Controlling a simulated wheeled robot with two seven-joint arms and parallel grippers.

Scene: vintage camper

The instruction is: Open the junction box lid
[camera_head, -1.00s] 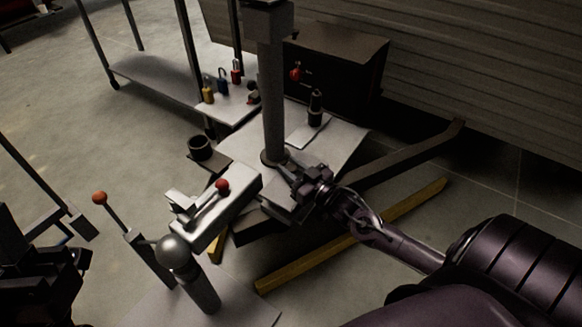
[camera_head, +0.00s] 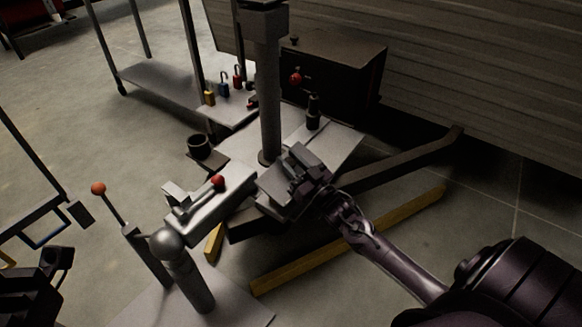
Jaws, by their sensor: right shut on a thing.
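A small grey box that looks like the junction box (camera_head: 272,192) sits on the trailer tongue, just right of the post's foot. My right gripper (camera_head: 305,172) comes in from the lower right and is shut at the box's upper right part, apparently on its lid. The fingers cover the gripped edge, so how far the lid stands open cannot be told. Part of my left gripper (camera_head: 55,262) shows dark at the lower left edge, away from the box; its jaws are not clear.
A grey post (camera_head: 270,95) rises beside the box. The coupler with a red-knobbed lever (camera_head: 217,181) and the hitch ball (camera_head: 168,243) lie left. A dark box (camera_head: 335,80) stands behind. Padlocks (camera_head: 223,89) sit on a small shelf. A yellow bar (camera_head: 345,240) lies on the floor.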

